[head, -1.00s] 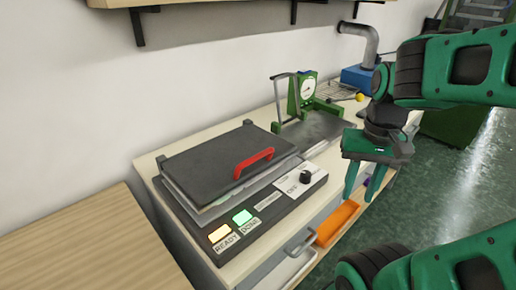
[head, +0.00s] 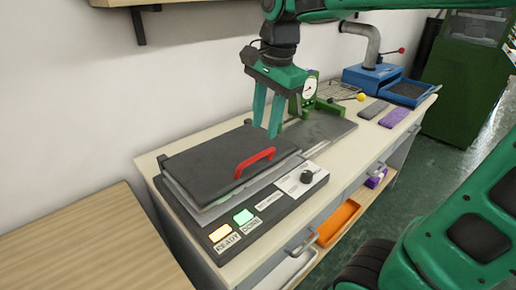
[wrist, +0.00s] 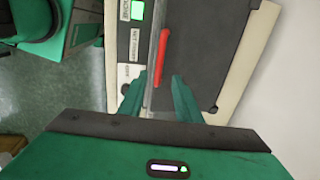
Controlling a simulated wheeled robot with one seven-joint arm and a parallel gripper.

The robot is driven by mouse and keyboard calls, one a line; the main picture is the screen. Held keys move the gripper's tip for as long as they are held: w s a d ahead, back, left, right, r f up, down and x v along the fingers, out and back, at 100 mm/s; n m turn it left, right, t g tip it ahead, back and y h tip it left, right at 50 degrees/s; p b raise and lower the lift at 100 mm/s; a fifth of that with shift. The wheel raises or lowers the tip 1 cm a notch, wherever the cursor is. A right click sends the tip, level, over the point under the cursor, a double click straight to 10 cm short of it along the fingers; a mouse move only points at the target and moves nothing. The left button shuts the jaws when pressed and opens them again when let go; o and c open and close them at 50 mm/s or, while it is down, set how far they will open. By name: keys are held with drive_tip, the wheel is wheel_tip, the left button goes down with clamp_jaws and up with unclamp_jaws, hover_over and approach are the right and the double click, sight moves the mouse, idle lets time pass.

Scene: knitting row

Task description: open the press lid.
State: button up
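The press lid (head: 215,160) is a dark flat plate lying closed on the press, with a red handle (head: 254,161) at its front edge. My gripper (head: 268,128) is open and empty, pointing down above the lid's right end, apart from the handle. In the wrist view the red handle (wrist: 162,62) lies ahead, between the lines of my gripper's two fingers (wrist: 158,95). The lid (wrist: 205,50) fills the area right of it there. The press front panel (head: 290,190) has a knob, a lit yellow READY lamp and a lit green DONE lamp.
A green dial gauge stand (head: 308,92) stands behind my gripper, beside a grey plate (head: 325,127). A blue machine with a pipe (head: 378,78) is at the far right. An orange tray (head: 338,222) sits below the bench.

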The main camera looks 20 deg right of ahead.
sight(260, 154)
drive_tip(key=f, duration=0.3)
drive_tip(key=w+f, duration=0.1)
drive_tip(key=f, duration=0.4)
drive_tip(key=shift+w+a+f, duration=0.2)
drive_tip(key=shift+f, duration=0.1)
